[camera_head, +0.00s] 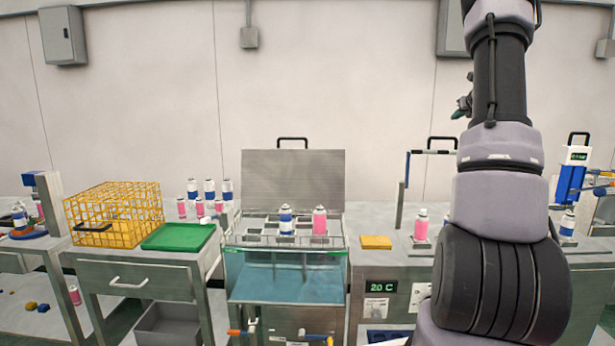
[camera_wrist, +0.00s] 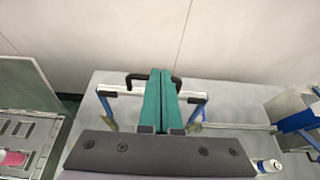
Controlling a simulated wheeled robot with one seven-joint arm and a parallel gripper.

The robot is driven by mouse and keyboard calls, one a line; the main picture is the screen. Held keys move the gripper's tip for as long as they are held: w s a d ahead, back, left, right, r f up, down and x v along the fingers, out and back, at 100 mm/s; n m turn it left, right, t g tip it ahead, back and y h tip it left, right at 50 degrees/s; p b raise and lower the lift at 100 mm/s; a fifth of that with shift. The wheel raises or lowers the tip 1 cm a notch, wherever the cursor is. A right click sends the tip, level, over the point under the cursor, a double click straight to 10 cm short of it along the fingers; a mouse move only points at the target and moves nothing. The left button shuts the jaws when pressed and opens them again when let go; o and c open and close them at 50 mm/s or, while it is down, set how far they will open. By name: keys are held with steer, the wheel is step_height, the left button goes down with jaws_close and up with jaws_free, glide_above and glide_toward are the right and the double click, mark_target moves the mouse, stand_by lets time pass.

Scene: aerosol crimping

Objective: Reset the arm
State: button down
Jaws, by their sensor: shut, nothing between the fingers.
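My arm stands raised at the right of the head view and hides part of the bench behind it. In the wrist view my gripper (camera_wrist: 159,75) is shut, its two teal fingers together with nothing between them. It points over a grey worktop (camera_wrist: 235,98) toward the wall. A black handle (camera_wrist: 177,84) and a light crossbar on posts show behind the fingers. In the head view only a small dark green part of my gripper (camera_head: 463,106) shows beside the arm.
The open-lidded water bath (camera_head: 285,285) holds a blue can (camera_head: 286,219) and a pink can (camera_head: 320,221). Left are a yellow wire basket (camera_head: 113,215), a green tray (camera_head: 178,237) and several cans. A yellow pad (camera_head: 376,242) and pink can (camera_head: 421,225) stand right. The blue press (camera_head: 575,183) stands far right.

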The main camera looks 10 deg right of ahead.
steer(key=s+a+r+n+g+y, duration=0.15)
steer(key=s+a+n, duration=0.4)
steer(key=a, duration=0.65)
steer(key=s+a+r+n+y, duration=0.35)
steer(key=a+n, duration=0.25)
steer(key=a, duration=0.5)
steer(key=s+a+r+n+g+y, duration=0.15)
steer(key=s+a+n, duration=0.4)
steer(key=a, duration=0.65)
steer(key=s+a+f+n+g, duration=0.1)
steer(key=s+a+f+n, duration=0.1)
steer(key=s+a+n, duration=0.2)
steer(key=s+a+f+n+h, duration=0.1)
steer(key=s+a+f+n, duration=0.2)
steer(key=s+n, duration=0.4)
steer(key=s+a+f+n+g, duration=0.1)
steer(key=s+a+f+n, duration=0.2)
steer(key=s, duration=1)
steer(key=a+n, duration=0.2)
steer(key=n, duration=0.1)
steer(key=shift+s+n+g, duration=0.25)
steer(key=shift+n+g, duration=0.05)
steer(key=shift+h, duration=0.25)
